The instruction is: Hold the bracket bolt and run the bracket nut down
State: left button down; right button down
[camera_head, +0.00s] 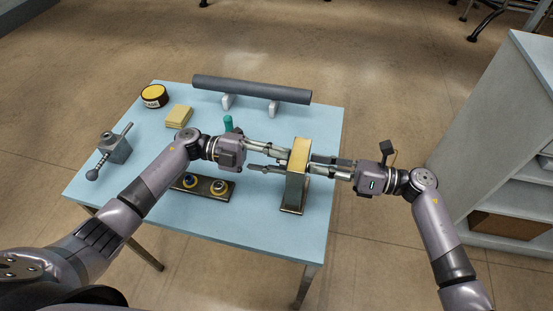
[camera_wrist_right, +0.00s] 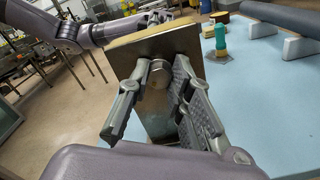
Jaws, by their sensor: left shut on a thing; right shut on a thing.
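The bracket (camera_head: 297,190) is an upright metal plate with a yellow top, standing at the right part of the blue table; its plate also shows in the right wrist view (camera_wrist_right: 185,45). My right gripper (camera_head: 318,165) comes from the right, its fingers at the plate. In the right wrist view, the fingers (camera_wrist_right: 160,72) stand on both sides of a round grey metal head, seemingly the bracket bolt (camera_wrist_right: 158,76). My left gripper (camera_head: 283,163) reaches the plate's other side, its two fingers pointing at it. The bracket nut is hidden at its fingertips.
On the blue table (camera_head: 250,225) are a dark tray (camera_head: 205,194) with two ringed pieces, a green-handled piece (camera_head: 228,123), a yellow pad stack (camera_head: 179,116), a round tin (camera_head: 154,95) and a grey clamp (camera_head: 115,148). A dark tube (camera_head: 250,89) lies on white supports behind.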

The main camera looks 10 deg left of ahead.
pick_arm(q)
jog(key=m, duration=1.1)
jog(key=shift+a+m, duration=0.1)
jog(key=shift+m, duration=0.3)
dwell(0.3)
jog(key=c, duration=1.5)
grip_release()
jog(key=shift+a, duration=0.1)
jog(key=shift+o, duration=0.3)
jog(key=a, duration=1.2)
